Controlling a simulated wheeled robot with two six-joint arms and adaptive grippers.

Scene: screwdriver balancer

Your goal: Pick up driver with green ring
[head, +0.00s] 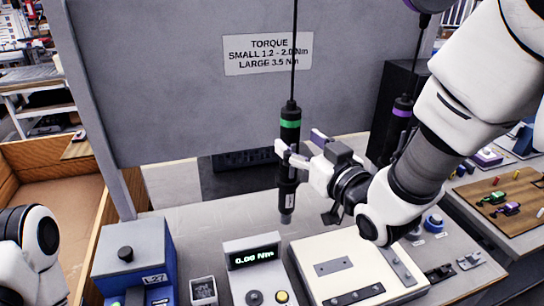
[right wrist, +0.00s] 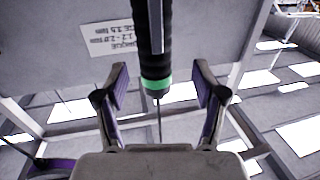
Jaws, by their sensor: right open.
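The driver with the green ring (head: 289,124) is black and hangs upright on a cable in the middle of the head view. In the right wrist view its body (right wrist: 155,60) and green ring stand between the two fingers. My right gripper (head: 297,148) is open, with its fingers at the driver just below the green ring. A gap shows on both sides of the driver in the right wrist view, and the open fingers (right wrist: 160,88) do not touch it there. My left gripper is out of view; only part of my left arm shows at the lower left.
A driver with a purple ring (head: 402,108) hangs to the right, partly behind my right arm. Below are a torque meter (head: 254,258), a blue box (head: 133,262) and a white fixture plate (head: 350,262). A grey panel with a torque sign (head: 268,54) stands behind.

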